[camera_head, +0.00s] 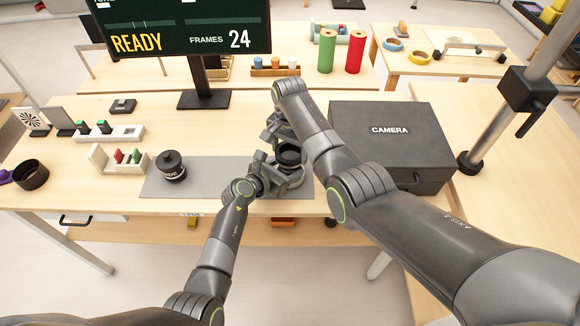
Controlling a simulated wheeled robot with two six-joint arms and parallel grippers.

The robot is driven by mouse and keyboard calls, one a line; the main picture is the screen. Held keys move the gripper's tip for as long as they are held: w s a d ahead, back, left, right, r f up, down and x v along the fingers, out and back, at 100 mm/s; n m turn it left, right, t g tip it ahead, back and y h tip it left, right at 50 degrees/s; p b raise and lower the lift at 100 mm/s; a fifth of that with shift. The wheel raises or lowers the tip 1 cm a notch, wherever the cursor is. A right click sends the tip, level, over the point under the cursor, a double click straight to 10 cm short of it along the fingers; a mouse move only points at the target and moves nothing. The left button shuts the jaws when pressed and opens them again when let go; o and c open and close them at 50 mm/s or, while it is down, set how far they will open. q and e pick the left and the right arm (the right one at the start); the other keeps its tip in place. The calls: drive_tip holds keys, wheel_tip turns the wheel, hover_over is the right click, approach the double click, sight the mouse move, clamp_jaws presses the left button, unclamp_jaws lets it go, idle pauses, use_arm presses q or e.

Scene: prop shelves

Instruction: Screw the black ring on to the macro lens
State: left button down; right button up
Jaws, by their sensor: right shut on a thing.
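A short dark cylinder, which looks like the macro lens (291,171), stands on the right part of the grey mat (225,166). A black round piece, apparently the black ring (290,154), is at its top; whether it is seated or just above cannot be told. My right gripper (279,140) comes down from above and is shut on this black piece, its fingers partly hidden by my own arm. My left gripper (280,172) reaches in from the left with its fingers at the lens's side. Whether they press on it is unclear.
A black lens with lettering (172,167) stands on the mat's left. A black CAMERA box (395,140) stands close to the right. A screen on a stand (204,98) rises behind. Small racks (118,158) and a wide dark ring (31,175) are at left. The mat's middle is clear.

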drive_tip(key=m, duration=0.2)
drive_tip(key=shift+m, duration=0.4)
drive_tip(key=o, duration=1.2)
drive_tip(key=shift+c, duration=0.2)
wheel_tip(320, 180, up, 12)
use_arm(q)
drive_tip(key=shift+c, duration=1.5)
unclamp_jaws()
